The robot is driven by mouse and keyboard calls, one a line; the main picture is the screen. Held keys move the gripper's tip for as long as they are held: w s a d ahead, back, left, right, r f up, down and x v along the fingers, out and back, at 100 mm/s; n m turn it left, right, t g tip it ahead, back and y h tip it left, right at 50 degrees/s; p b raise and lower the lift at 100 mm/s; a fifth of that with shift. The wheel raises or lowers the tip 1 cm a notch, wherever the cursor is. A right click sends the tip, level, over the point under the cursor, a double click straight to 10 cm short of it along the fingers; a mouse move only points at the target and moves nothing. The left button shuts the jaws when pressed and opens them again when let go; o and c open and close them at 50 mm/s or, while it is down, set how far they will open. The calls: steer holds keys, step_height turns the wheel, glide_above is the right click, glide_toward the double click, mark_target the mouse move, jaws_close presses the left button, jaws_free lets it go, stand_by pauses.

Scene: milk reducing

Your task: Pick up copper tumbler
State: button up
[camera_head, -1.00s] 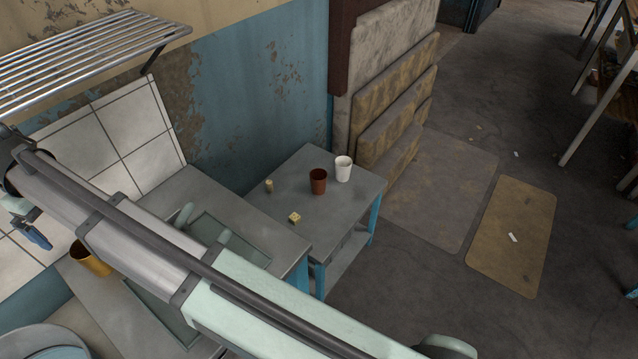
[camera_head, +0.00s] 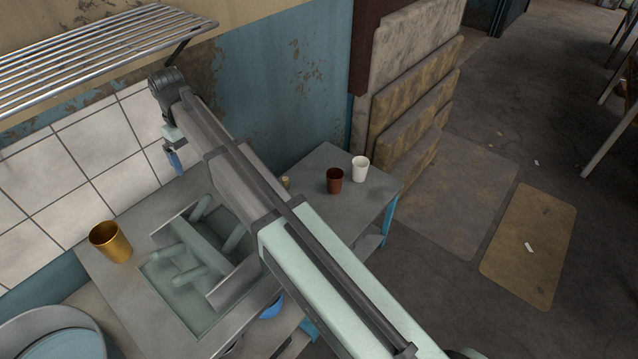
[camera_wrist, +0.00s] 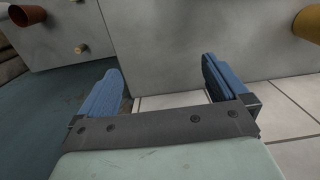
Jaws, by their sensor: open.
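A shiny golden-orange metal tumbler (camera_head: 110,243), the most copper-like cup, stands upright on the grey counter in the head view. It also shows at the top right corner of the wrist view (camera_wrist: 307,23), partly cut off. A dull red-brown cup (camera_head: 335,181) stands on the side table and shows at the top left of the wrist view (camera_wrist: 27,15). My gripper (camera_head: 173,158) is up near the tiled wall, to the right of the golden tumbler and apart from it. In the wrist view its blue fingers (camera_wrist: 162,70) are spread, with nothing between them.
A sink (camera_head: 190,262) with pale green fittings lies right of the tumbler, below my arm. A white cup (camera_head: 360,168) stands beside the red-brown one. A wire shelf (camera_head: 100,48) hangs above. A round metal pot (camera_head: 50,335) is at lower left.

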steer(key=w+d+f+m+g, duration=0.15)
steer(key=w+d+f, duration=0.4)
steer(key=d, duration=0.75)
steer(key=w+d+f+m, duration=0.2)
steer(key=w+d+f, duration=0.35)
steer(key=d, duration=0.65)
steer(key=w+d+f+m+g, duration=0.15)
steer(key=w+d+f, duration=0.4)
steer(key=d, duration=0.75)
steer(key=n+t, duration=0.4)
steer(key=n, duration=1.3)
glide_above(335, 177)
steer(key=s, duration=0.3)
step_height(335, 177, down, 6)
steer(key=shift+y, duration=0.3)
steer(key=f, duration=1.3)
steer(key=shift+w+a+f, duration=0.1)
steer(key=shift+a+f, duration=0.2)
steer(key=shift+f, duration=0.1)
steer(key=c, duration=1.1)
